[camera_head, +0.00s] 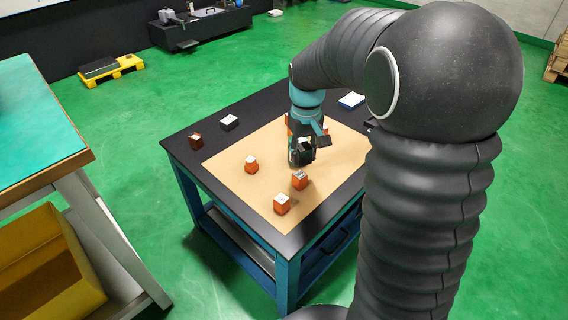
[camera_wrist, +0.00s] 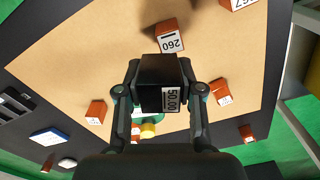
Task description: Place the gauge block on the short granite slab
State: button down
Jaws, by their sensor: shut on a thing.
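My gripper (camera_wrist: 159,100) is shut on a black block marked 50.00, the gauge block (camera_wrist: 158,72), with one finger on each side. In the head view the dark gauge block (camera_head: 305,150) shows at the end of my gripper, over the tan mat (camera_head: 228,166). I cannot tell how far it is above the mat. The short granite slab cannot be picked out surely. A small dark block with a pale top (camera_head: 229,122) lies at the far left of the table, and I cannot tell whether it is granite.
Several orange blocks stand on the mat, among them one near the front (camera_head: 282,204), one beside it (camera_head: 300,180) and one at left (camera_head: 251,165). A dark red block (camera_head: 196,141) is at the left edge. A blue-and-white pad (camera_head: 351,100) lies at the back right.

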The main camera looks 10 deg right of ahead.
send_over(283, 175)
notch_tip(283, 175, down, 4)
jog(key=shift+r, duration=0.15)
jog(key=shift+f, duration=1.85)
jog(key=shift+f, duration=0.1)
jog(key=shift+f, duration=0.15)
jog(key=c, duration=0.7)
grip_release()
jog(key=shift+d, duration=0.1)
